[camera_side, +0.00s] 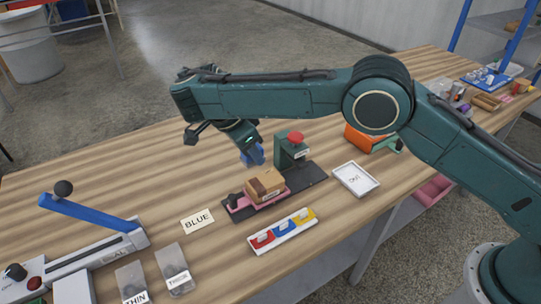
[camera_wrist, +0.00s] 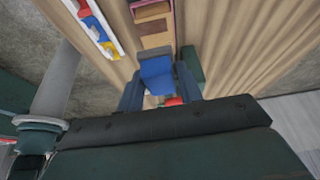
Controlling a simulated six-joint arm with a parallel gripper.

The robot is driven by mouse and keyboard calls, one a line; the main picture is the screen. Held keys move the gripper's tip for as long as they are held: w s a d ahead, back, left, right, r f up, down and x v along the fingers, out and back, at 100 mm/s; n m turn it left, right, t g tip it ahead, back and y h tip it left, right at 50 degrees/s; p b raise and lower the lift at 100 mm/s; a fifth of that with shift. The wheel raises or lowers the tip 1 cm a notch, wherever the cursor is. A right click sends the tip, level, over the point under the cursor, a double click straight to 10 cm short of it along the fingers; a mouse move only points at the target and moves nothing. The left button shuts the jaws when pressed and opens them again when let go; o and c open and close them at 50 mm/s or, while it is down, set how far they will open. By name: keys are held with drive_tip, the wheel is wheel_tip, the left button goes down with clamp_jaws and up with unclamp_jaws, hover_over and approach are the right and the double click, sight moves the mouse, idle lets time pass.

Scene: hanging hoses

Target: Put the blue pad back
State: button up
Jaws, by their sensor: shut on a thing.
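The blue pad (camera_side: 254,155) is held between the fingers of my gripper (camera_side: 250,147), in the air above the bench and just left of the green press post. In the wrist view the blue pad (camera_wrist: 156,75) sits between my gripper's two dark fingers (camera_wrist: 158,88). A white rack (camera_side: 282,231) with red, blue and yellow parts stands at the front of the bench. Its blue part is in the middle, between red and yellow. The rack also shows at the upper left of the wrist view (camera_wrist: 108,47). A card reading BLUE (camera_side: 198,221) lies left of the press.
The press (camera_side: 292,152) has a red knob and dark base. A brown block (camera_side: 264,186) sits on a pink piece before it. An OUT tray (camera_side: 355,179) is at right. A blue-handled lever (camera_side: 95,216) and THIN and THICK bins (camera_side: 174,270) stand left. The back left bench is clear.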

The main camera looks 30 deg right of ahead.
drive_tip(key=shift+r, duration=0.1)
drive_tip(key=shift+s+a+r+n+t, duration=0.15)
drive_tip(key=shift+r+n, duration=0.1)
drive_tip(key=shift+n, duration=0.15)
drive_tip(key=shift+a+r+n+t, duration=0.1)
drive_tip(key=shift+r+n+t, duration=0.1)
drive_tip(key=shift+n, duration=0.2)
drive_tip(key=s+a+r+n+t+y, duration=0.25)
drive_tip(key=a+r+n, duration=0.2)
drive_tip(key=n, duration=0.35)
drive_tip(key=n+t+y, duration=0.1)
drive_tip(key=n+y, duration=0.1)
drive_tip(key=n, duration=0.6)
hover_over(230, 249)
drive_tip(key=s, duration=0.1)
drive_tip(key=shift+s+r, duration=0.2)
drive_tip(key=shift+r, duration=0.05)
drive_tip(key=shift+f, duration=0.1)
wheel_tip(230, 249, down, 20)
drive_tip(key=shift+r, duration=0.1)
